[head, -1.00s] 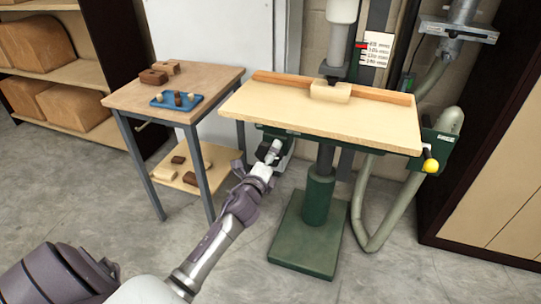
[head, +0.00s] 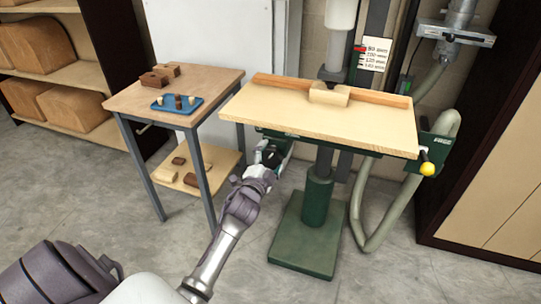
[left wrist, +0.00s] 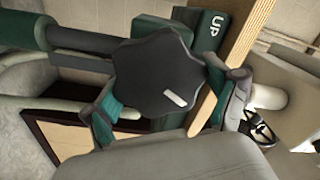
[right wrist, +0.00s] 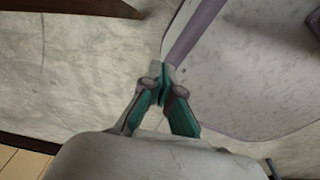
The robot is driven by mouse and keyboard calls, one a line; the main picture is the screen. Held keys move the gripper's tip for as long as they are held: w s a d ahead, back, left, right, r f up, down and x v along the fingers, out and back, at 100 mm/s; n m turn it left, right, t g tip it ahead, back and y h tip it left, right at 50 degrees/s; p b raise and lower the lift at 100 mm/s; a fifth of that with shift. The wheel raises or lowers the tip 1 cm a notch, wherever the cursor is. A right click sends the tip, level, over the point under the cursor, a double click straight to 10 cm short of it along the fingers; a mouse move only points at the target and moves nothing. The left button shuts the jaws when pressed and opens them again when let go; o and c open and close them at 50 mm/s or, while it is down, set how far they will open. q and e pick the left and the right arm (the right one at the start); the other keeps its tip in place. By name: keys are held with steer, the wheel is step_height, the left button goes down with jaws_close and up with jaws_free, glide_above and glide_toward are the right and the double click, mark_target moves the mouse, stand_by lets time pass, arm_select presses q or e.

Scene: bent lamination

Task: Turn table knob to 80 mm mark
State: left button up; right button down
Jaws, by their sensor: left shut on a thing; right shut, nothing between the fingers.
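The dark lobed knob (left wrist: 155,75) with a white mark fills the middle of the left wrist view, beside a dark green block lettered UP. My left gripper (head: 268,156) is at the table's front left underside, its fingers shut around the knob. The knob's white mark points down and right in that view. The pale wooden drill table (head: 310,118) is level. A white scale card (head: 375,53) on the column reads 80 mm on its top line, and a red pointer (head: 358,48) sits beside its upper part. My right gripper (right wrist: 160,88) is shut and empty over the floor.
A wooden block (head: 329,93) lies on the drill table against its fence. A yellow-ended handle (head: 427,168) sticks out at the right. A side table (head: 208,84) with a blue tray (head: 176,105) stands at the left. The grey floor in front is clear.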

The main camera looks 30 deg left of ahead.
arm_select(q)
steer(key=shift+s+d+f+n, duration=0.1)
steer(key=shift+s+f+n, duration=0.1)
steer(key=shift+f+n, duration=0.75)
steer(key=shift+n, duration=0.25)
steer(key=o, duration=0.9)
steer(key=shift+f+p, duration=0.1)
steer(key=shift+p, duration=0.2)
steer(key=shift+s+d+f, duration=0.1)
steer(key=shift+s, duration=0.5)
steer(key=v, duration=0.3)
steer(key=r+v, duration=0.1)
steer(key=v, duration=0.6)
steer(key=shift+s+r, duration=0.25)
steer(key=shift+r, duration=0.05)
